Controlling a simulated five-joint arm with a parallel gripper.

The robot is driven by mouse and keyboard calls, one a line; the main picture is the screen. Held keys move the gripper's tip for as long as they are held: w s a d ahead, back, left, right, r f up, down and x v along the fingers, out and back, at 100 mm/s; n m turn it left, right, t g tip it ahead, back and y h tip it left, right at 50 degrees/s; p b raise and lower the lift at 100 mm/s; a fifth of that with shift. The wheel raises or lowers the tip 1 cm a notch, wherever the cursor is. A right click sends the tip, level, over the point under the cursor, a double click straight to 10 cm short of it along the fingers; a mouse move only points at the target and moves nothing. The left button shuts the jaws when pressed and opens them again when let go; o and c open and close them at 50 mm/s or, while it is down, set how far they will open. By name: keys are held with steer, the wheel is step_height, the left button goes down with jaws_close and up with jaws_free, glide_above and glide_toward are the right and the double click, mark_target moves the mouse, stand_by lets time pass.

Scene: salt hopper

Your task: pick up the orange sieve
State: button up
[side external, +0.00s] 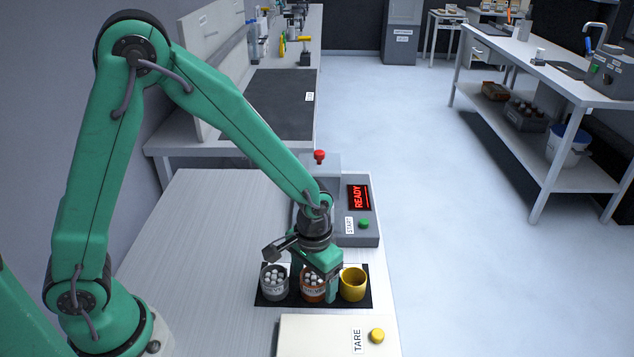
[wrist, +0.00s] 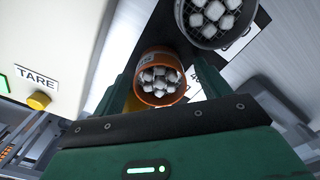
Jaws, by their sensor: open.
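The orange sieve (side external: 313,294) holds white lumps and stands upright on a black mat (side external: 294,301), in the middle of a row of three containers. In the wrist view the orange sieve (wrist: 148,60) shows between the two green fingers. My gripper (side external: 314,278) points down at the sieve with its fingers apart, one on each side of it. In the wrist view my gripper (wrist: 162,85) closes on nothing; I cannot tell whether either finger touches the sieve. Part of the sieve is hidden behind the near finger in the side view.
A grey sieve (side external: 273,293) with white lumps stands close on the left, and an empty-looking yellow cup (side external: 354,284) close on the right. A machine (side external: 366,228) reading READY is behind. A pale box (side external: 315,336) with a TARE label and yellow button is in front. The table's left is bare.

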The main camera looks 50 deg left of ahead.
mark_target(314, 278)
steer(key=shift+c, duration=0.3)
steer(key=c, duration=1)
steer(key=shift+c, duration=0.2)
steer(key=shift+r, duration=0.25)
steer(key=shift+r, duration=0.55)
steer(key=r, duration=0.3)
steer(key=shift+s+d, duration=0.2)
steer(key=shift+d, duration=0.05)
steer(key=s+d+r, duration=0.6)
steer(key=s+d, duration=0.1)
steer(key=s, duration=0.1)
steer(key=shift+s+r, duration=0.25)
